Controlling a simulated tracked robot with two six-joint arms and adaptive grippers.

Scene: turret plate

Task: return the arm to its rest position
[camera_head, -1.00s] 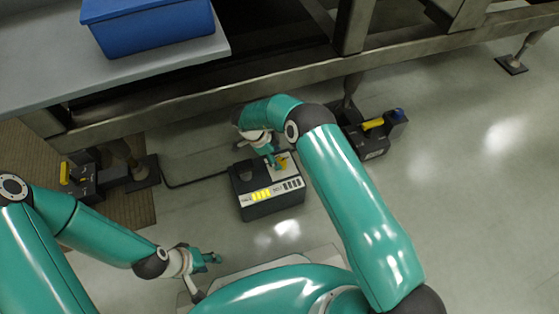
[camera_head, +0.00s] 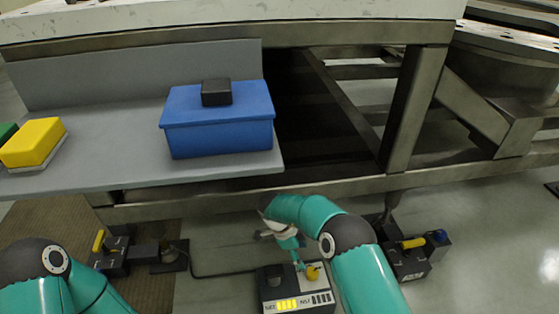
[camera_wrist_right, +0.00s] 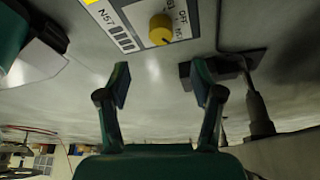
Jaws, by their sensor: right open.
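My right arm reaches down from the lower right in the head view. Its gripper (camera_head: 297,262) is over the dark control box (camera_head: 273,292), close to the box's yellow knob (camera_head: 313,273). In the right wrist view the two fingers of my right gripper (camera_wrist_right: 163,85) are apart with nothing between them. The yellow knob (camera_wrist_right: 160,29) and the box's light label panel (camera_wrist_right: 128,32) show beyond the fingertips, and the knob looks clear of them. My left arm shows at the lower left of the head view, but its gripper is outside the picture.
A blue box (camera_head: 220,138) with a black block (camera_head: 216,92) on it stands on a grey shelf (camera_head: 110,120), with a yellow block (camera_head: 33,142) at left. A metal frame (camera_head: 404,110) rises behind. Dark devices (camera_head: 405,262) (camera_head: 113,262) stand on the floor either side. A cable runs to the box.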

